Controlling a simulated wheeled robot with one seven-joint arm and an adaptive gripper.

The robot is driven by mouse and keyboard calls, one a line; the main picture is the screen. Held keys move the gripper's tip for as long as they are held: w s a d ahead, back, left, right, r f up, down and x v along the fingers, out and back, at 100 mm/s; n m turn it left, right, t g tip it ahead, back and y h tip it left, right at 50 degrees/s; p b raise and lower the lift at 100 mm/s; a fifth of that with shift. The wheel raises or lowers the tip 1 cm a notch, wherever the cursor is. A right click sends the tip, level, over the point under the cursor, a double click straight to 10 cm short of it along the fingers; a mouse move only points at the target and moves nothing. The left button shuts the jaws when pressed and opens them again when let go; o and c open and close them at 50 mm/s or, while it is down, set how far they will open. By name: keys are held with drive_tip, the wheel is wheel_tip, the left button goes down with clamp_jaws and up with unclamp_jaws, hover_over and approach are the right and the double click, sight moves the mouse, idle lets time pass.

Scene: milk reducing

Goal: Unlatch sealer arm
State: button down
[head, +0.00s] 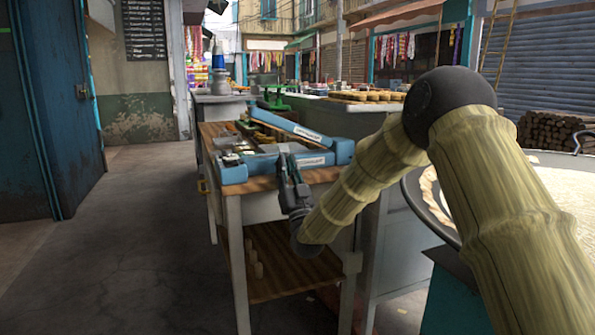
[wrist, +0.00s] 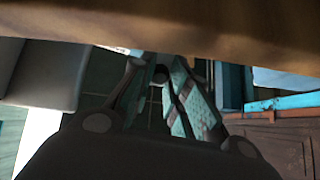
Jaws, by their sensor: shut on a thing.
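The blue sealer (head: 262,163) lies on the wooden-topped worktable. A long blue sealer arm (head: 296,130) with a pale label slants down from the back left to the blue block at the right. A lower blue bar with a label runs along the table's front edge. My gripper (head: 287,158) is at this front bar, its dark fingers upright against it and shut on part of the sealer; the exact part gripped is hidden. In the wrist view the fingers (wrist: 158,75) come close together, with teal patterned surfaces between and beside them. The latch cannot be made out.
The worktable (head: 233,186) has a lower shelf (head: 285,262) with small pale items. A counter with round brown goods (head: 367,96) stands behind. A large round pan (head: 550,190) is at the right. The floor at left is clear. A brown surface (wrist: 160,30) fills the wrist view's top.

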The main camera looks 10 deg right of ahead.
drive_tip(key=shift+d+r, duration=0.1)
drive_tip(key=shift+r, duration=0.1)
idle(0.3)
drive_tip(key=c, duration=1.3)
unclamp_jaws()
drive_tip(key=shift+f, duration=0.1)
drive_tip(key=v, duration=1.2)
drive_tip(key=shift+w, duration=0.1)
drive_tip(key=shift+f, duration=0.1)
